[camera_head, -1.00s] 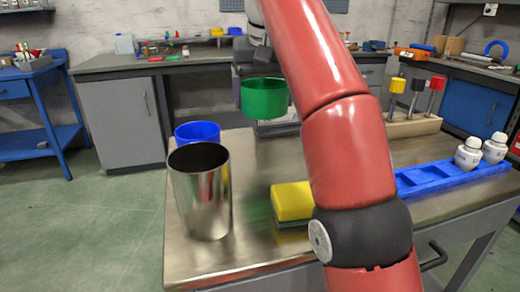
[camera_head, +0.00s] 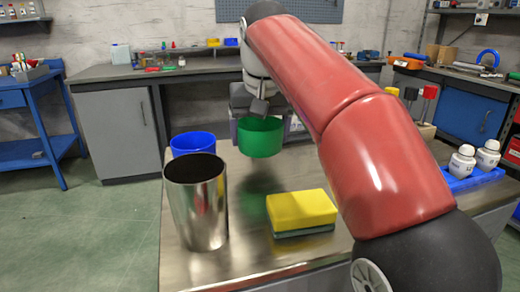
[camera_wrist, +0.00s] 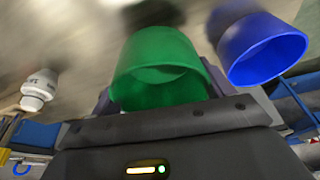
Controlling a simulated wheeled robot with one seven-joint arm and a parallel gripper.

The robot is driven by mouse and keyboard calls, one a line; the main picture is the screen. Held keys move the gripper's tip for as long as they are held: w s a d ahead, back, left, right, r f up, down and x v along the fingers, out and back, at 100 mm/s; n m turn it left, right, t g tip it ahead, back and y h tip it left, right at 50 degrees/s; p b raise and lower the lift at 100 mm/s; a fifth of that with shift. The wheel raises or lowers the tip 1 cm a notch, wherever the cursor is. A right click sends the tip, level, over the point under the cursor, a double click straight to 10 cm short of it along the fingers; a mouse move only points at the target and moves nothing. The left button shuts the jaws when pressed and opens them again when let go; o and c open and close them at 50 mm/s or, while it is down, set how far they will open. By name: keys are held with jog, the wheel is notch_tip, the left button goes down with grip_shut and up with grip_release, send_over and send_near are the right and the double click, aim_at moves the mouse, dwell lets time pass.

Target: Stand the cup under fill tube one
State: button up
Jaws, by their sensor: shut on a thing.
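A green cup (camera_head: 260,140) is in my gripper (camera_head: 259,108), held upright above the far part of the metal table. In the wrist view the green cup (camera_wrist: 160,65) sits between the two fingers of my gripper (camera_wrist: 160,92), which is shut on it. A blue cup (camera_head: 193,143) stands to the left, apart from the green one, partly hidden by a steel cylinder. It also shows at the right of the wrist view (camera_wrist: 264,50). I cannot make out any fill tube in either view.
The open steel cylinder (camera_head: 196,205) stands at the table's left edge. A yellow sponge (camera_head: 301,210) lies near the front. The table's middle looks clear.

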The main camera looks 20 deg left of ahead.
jog(key=shift+f, duration=1.95)
jog(key=shift+f, duration=0.2)
jog(key=o, duration=0.9)
jog(key=shift+o, duration=0.2)
